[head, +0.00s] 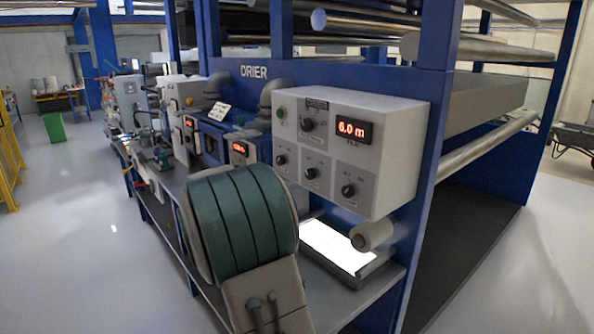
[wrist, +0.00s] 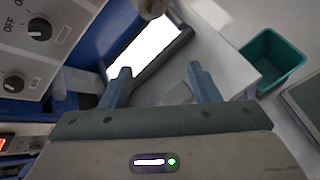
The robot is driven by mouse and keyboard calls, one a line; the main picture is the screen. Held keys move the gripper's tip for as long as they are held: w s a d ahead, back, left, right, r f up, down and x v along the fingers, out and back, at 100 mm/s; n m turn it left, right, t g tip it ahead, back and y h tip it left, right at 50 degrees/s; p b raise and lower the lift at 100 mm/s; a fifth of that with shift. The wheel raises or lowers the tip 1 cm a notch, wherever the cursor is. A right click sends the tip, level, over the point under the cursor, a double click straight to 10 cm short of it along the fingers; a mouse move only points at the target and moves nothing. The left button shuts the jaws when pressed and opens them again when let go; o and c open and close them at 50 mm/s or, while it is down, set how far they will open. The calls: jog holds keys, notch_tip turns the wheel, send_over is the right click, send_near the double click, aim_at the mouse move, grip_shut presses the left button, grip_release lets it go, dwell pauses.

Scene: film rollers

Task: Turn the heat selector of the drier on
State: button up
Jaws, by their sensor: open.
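The drier's pale grey control box (head: 350,145) hangs on the blue frame below the word DRIER. Its face carries a green button (head: 280,113), several black knobs and a red display (head: 353,131) reading 6.0 m. The lower-right knob (head: 348,190) is one of them; labels are too small to tell which is the heat selector. In the wrist view, a knob (wrist: 40,28) with OFF markings and another knob (wrist: 13,82) are at the upper left. My gripper (wrist: 158,74) is open and empty, its fingers apart from the knobs.
A bright light panel (head: 338,247) lies on the bench below the box, near a pale roller (head: 372,235). A teal bin (wrist: 270,62) stands at the right in the wrist view. More machines (head: 185,95) line the bench at left.

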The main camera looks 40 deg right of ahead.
aim_at(307, 176)
jog(key=w+d+r+n+t+h+p, duration=0.1)
jog(key=w+d+r+n+h, duration=0.15)
jog(key=w, duration=0.35)
jog(key=w+d+r+n+t+h+p, duration=0.1)
jog(key=w+d+r+n+h+p, duration=0.2)
jog(key=w, duration=0.4)
jog(key=shift+n+h, duration=0.55)
jog(key=shift+h, duration=0.1)
jog(key=d, duration=0.3)
jog(key=d+p, duration=0.1)
jog(key=d, duration=0.3)
jog(key=d+p, duration=0.1)
jog(key=d, duration=0.2)
jog(key=shift+w+d+f, duration=0.1)
jog(key=shift+w+d, duration=0.15)
jog(key=shift+d, duration=0.15)
jog(key=shift+w+d+f+p, duration=0.1)
jog(key=shift+d+p, duration=0.3)
jog(key=shift+d, duration=0.35)
jog(key=shift+c, duration=0.2)
jog(key=c, duration=0.9)
